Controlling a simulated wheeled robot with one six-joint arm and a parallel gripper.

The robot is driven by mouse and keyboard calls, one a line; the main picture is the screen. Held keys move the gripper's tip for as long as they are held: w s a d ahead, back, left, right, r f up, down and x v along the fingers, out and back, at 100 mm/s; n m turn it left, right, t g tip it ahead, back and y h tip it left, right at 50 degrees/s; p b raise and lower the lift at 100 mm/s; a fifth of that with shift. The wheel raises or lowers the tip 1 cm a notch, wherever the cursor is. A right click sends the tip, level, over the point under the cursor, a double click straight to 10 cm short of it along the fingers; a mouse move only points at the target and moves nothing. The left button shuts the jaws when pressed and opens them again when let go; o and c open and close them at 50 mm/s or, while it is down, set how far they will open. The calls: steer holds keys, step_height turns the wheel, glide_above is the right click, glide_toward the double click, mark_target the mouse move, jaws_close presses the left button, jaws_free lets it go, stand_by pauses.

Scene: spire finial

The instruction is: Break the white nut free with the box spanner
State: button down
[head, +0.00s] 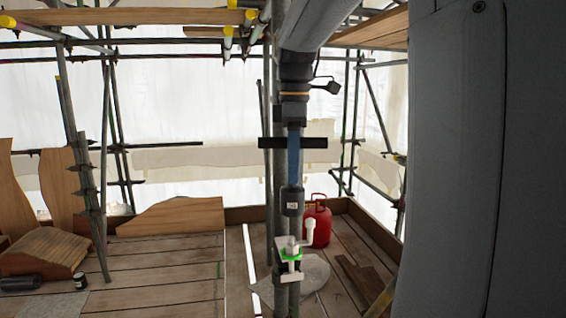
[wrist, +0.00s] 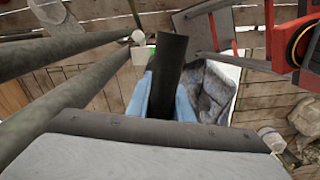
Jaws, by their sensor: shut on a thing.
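The box spanner (head: 292,201) is a dark tube with a small pale label. It points down, roughly upright in the head view. My gripper (head: 294,180) has blue fingers shut on its upper end. In the wrist view the dark spanner (wrist: 170,75) runs out from between the blue fingers. A pale nut (head: 292,244) sits below in a white fitting with a green ring (head: 291,254). In the head view a gap shows between the spanner's lower end and the nut. Whether they line up in depth, I cannot tell. I cannot pick out the nut surely in the wrist view.
A white bent arm (head: 309,230) rises right beside the fitting. Scaffold poles (wrist: 75,95) run close on the left in the wrist view. A red canister (head: 318,224) stands behind on the planks. A grey sack (head: 312,272) lies below. Plank floor (head: 165,262) is open to the left.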

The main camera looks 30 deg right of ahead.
steer(key=shift+w, duration=0.15)
steer(key=shift+f, duration=5.65)
steer(key=n, duration=0.8)
steer(key=shift+n, duration=0.3)
steer(key=shift+r, duration=3.75)
